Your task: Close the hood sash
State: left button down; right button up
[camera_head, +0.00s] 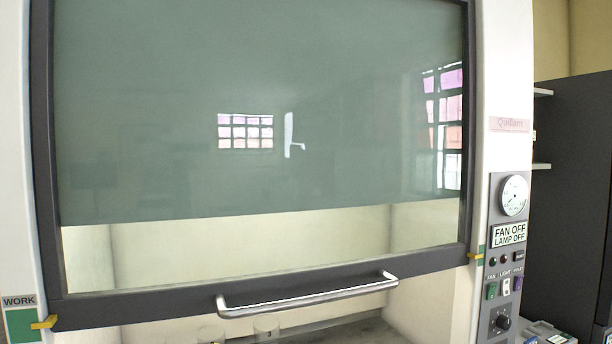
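The hood sash is a large framed glass pane (260,130) with a dark bottom rail (150,303). A silver bar handle (308,296) is fixed along the rail. Below the rail a strip of the hood's pale interior shows, so the sash stands at least partly raised. The sill is outside the picture, so the full size of the gap cannot be seen. Neither of my grippers is in view, and nothing touches the handle.
A control panel (505,262) with a gauge, switches and a "FAN OFF LAMP OFF" sign is on the right post. Yellow markers (44,322) sit beside the rail ends. Pale containers (266,326) stand inside, behind the rail. A dark cabinet (572,200) stands at right.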

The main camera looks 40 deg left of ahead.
aim_at(232, 297)
jog(key=u, duration=1.05)
